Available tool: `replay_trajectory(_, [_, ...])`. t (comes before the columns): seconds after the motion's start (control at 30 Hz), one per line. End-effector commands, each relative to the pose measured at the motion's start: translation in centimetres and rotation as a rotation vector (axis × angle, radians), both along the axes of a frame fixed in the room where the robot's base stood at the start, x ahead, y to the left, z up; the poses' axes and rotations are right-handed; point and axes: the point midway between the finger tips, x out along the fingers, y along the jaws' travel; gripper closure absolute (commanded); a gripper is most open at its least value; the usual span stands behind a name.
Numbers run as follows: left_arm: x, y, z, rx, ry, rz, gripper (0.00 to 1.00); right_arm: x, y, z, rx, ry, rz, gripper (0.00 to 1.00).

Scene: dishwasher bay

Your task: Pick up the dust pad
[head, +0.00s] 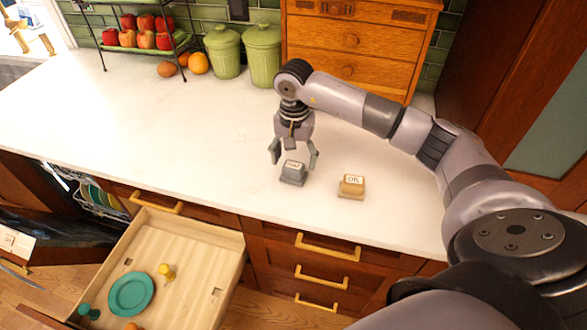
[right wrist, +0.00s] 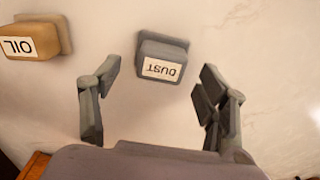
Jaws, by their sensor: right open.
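The dust pad (head: 292,173) is a grey block with a white label, sitting on the white counter near its front edge. In the right wrist view the dust pad (right wrist: 163,58) shows its label reading DUST, upside down, just ahead of the fingertips. My right gripper (head: 293,155) is open and points down over the counter just behind the dust pad. Its two fingers also show in the right wrist view (right wrist: 158,85), spread wide with nothing between them. I cannot see contact with the pad. My left gripper is not in view.
A tan pad labelled OIL (head: 352,187) sits right of the dust pad. An open drawer (head: 190,245) below the counter holds a teal plate (head: 131,294) and small items. Green canisters (head: 263,55), a fruit rack (head: 140,45) and a wooden drawer box (head: 352,45) stand behind. The counter's left is clear.

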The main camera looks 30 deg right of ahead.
Motion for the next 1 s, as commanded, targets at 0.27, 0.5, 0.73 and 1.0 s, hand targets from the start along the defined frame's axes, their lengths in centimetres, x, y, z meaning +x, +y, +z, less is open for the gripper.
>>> replay_trajectory(0.27, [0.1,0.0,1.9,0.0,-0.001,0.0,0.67,0.1,0.1,-3.3,0.001,0.002,-0.001,0.32])
replay_trajectory(0.5, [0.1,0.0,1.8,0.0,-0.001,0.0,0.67,0.2,0.1,-3.6,0.0,0.0,0.0,0.32])
replay_trajectory(0.73, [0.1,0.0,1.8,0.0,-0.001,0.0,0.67,0.2,0.1,-3.6,0.0,0.0,-0.001,0.46])
replay_trajectory(1.0, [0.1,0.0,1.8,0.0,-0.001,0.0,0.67,0.2,0.1,-3.5,0.0,0.0,-0.001,0.64])
